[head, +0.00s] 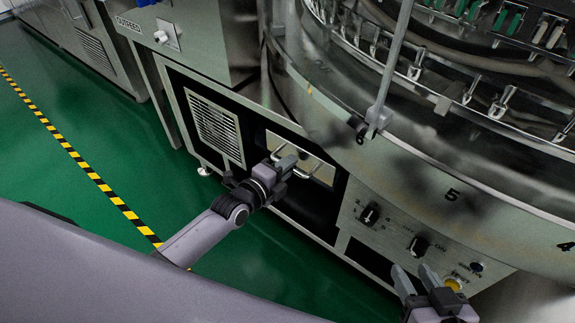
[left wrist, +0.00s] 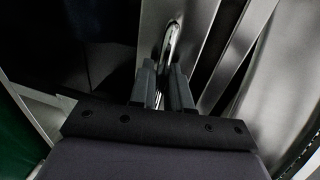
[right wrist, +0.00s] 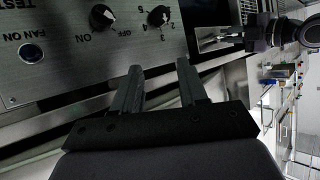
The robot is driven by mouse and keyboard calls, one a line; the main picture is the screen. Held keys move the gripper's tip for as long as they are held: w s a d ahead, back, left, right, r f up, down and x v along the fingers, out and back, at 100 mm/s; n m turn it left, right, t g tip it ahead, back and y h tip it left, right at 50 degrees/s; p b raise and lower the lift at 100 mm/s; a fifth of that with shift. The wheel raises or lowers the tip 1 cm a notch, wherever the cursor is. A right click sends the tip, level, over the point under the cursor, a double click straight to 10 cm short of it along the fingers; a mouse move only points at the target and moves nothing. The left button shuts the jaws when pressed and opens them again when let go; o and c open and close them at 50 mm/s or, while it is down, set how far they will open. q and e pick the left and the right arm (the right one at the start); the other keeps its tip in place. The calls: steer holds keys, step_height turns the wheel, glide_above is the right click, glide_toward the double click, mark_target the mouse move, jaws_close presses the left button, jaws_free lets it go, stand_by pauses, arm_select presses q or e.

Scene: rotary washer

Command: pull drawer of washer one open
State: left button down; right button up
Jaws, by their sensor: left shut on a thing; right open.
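Washer one is the steel machine with a round top rim (head: 425,165). My left gripper (head: 288,164) is at the panel, shut on the left handle. In the left wrist view, the fingers (left wrist: 163,85) close around a curved metal handle (left wrist: 172,42). I cannot tell how far the drawer stands out.
A control panel (head: 390,225) with knobs and buttons sits right of the drawer; it also shows in the right wrist view (right wrist: 60,45). A vented grille (head: 215,128) is to the left. Green floor (head: 60,200) with a yellow-black stripe (head: 88,172) is clear at left.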

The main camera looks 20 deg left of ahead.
arm_select(q)
steer(key=f+p+v, duration=0.2)
steer(key=p+v, duration=0.3)
steer(key=v, duration=0.5)
steer(key=s+f+p+v, duration=0.1)
steer(key=p+v, duration=0.4)
steer(key=v, duration=0.5)
steer(key=shift+s+a+f, duration=0.15)
steer(key=shift+s+f, duration=0.15)
steer(key=shift+f, duration=0.3)
arm_select(e)
steer(key=s+d+m+g+h, duration=0.1)
steer(key=s+d+h, duration=0.1)
steer(key=d, duration=0.3)
steer(key=shift+s+d+r, duration=0.2)
steer(key=shift+s+r, duration=0.2)
steer(key=shift+r, duration=0.05)
arm_select(q)
steer(key=c, duration=1.3)
jaws_free()
steer(key=shift+p+v, duration=0.8)
steer(key=shift+v, duration=2.75)
arm_select(e)
steer(key=shift+r, duration=0.65)
